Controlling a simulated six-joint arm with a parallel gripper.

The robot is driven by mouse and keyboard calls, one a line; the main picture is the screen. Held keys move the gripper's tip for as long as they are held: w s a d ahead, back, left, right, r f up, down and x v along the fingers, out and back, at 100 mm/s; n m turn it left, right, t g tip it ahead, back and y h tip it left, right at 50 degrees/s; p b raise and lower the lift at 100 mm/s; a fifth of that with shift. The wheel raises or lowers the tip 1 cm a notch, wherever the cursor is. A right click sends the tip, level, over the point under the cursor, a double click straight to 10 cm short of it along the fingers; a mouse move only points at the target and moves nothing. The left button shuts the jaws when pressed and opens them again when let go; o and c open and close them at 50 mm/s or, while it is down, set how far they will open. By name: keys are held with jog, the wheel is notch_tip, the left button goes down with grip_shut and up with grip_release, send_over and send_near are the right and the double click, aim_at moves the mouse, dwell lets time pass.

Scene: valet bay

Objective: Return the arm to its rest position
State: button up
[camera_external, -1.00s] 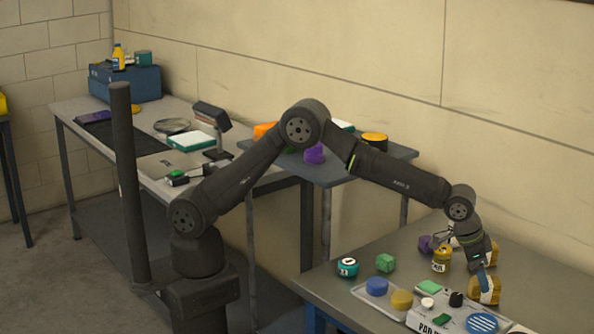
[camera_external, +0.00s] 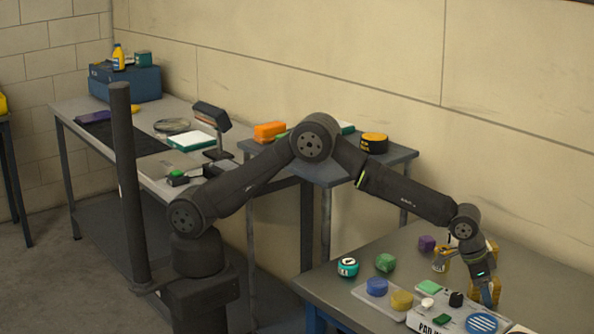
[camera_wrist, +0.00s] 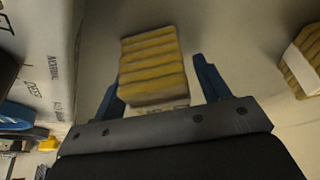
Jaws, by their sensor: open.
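My arm reaches from its base at the lower left of the external view to the right-hand table (camera_external: 330,283). My gripper (camera_external: 490,296) points down there, low over the table beside a yellow ribbed block (camera_external: 477,290). In the wrist view my gripper (camera_wrist: 160,90) has its two blue fingers well apart. The yellow ribbed block (camera_wrist: 152,62) shows between and beyond them. I cannot tell whether the fingers touch it. A second yellow block (camera_external: 492,249) stands behind my wrist and is partly hidden.
Around the gripper are a yellow tin (camera_external: 440,262), a purple piece (camera_external: 427,243), a green block (camera_external: 385,262), a teal tin (camera_external: 348,267), a tray with blue (camera_external: 377,287) and yellow (camera_external: 401,300) pads, and a blue striped disc (camera_external: 481,323). The table's left part is clearer.

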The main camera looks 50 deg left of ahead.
notch_tip(320, 180, up, 4)
jog(key=shift+r, duration=0.15)
jog(key=s+r, duration=0.2)
jog(key=s, duration=0.1)
jog(key=s+r, duration=0.2)
jog(key=s, duration=0.2)
jog(key=s+r, duration=0.3)
jog(key=s, duration=0.1)
jog(key=shift+s+d, duration=0.15)
jog(key=shift+d, duration=0.15)
notch_tip(320, 180, up, 19)
jog(key=w+a+n, duration=0.1)
jog(key=w+a, duration=0.4)
jog(key=w, duration=0.2)
jog(key=w+a+n+y, duration=0.1)
jog(key=w+a+n, duration=0.1)
jog(key=w+a, duration=0.3)
jog(key=w, duration=0.3)
jog(key=shift+w+a+r+t, duration=0.15)
jog(key=shift+a+r+t, duration=0.1)
jog(key=shift+t, duration=0.15)
